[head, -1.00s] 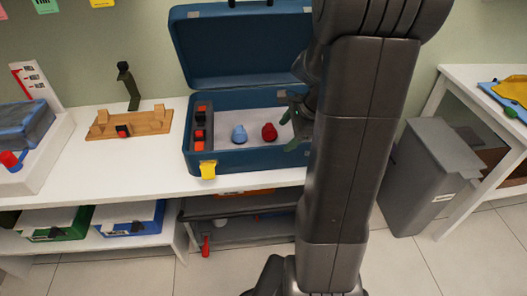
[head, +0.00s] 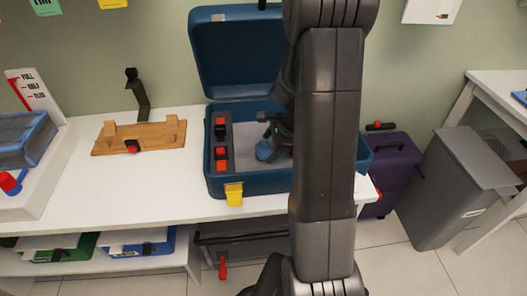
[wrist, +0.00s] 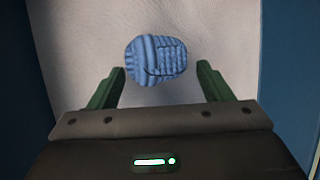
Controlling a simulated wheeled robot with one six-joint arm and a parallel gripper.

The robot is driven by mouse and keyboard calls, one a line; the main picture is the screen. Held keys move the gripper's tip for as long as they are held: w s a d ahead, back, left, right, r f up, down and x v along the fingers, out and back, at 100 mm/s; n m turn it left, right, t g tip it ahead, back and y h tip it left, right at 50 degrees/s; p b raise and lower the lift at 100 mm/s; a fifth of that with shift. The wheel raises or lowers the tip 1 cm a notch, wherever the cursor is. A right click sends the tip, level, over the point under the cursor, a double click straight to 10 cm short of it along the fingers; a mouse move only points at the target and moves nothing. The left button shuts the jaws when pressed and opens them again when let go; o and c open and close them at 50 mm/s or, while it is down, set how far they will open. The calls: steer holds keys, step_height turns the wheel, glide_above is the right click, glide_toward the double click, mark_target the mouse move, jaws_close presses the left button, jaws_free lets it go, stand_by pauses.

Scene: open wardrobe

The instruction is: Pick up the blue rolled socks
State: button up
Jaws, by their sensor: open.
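The blue rolled socks (head: 264,151) lie on the pale floor of the open blue suitcase (head: 222,184), partly hidden by my gripper in the head view. In the wrist view the socks (wrist: 156,58) are a ribbed blue bundle at the fingertips. My gripper (wrist: 160,70) is open, with one green finger on each side of the socks. In the head view my gripper (head: 272,131) is inside the suitcase, over the socks.
The suitcase's raised lid (head: 235,55) stands behind. A dark divider strip (head: 220,145) with red and black items runs along its left side. A wooden stand (head: 140,138) sits on the white table to the left. A purple case (head: 393,165) and grey bin (head: 455,195) stand right.

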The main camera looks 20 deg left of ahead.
steer(key=shift+a+f, duration=0.3)
steer(key=shift+f, duration=0.3)
steer(key=c, duration=0.7)
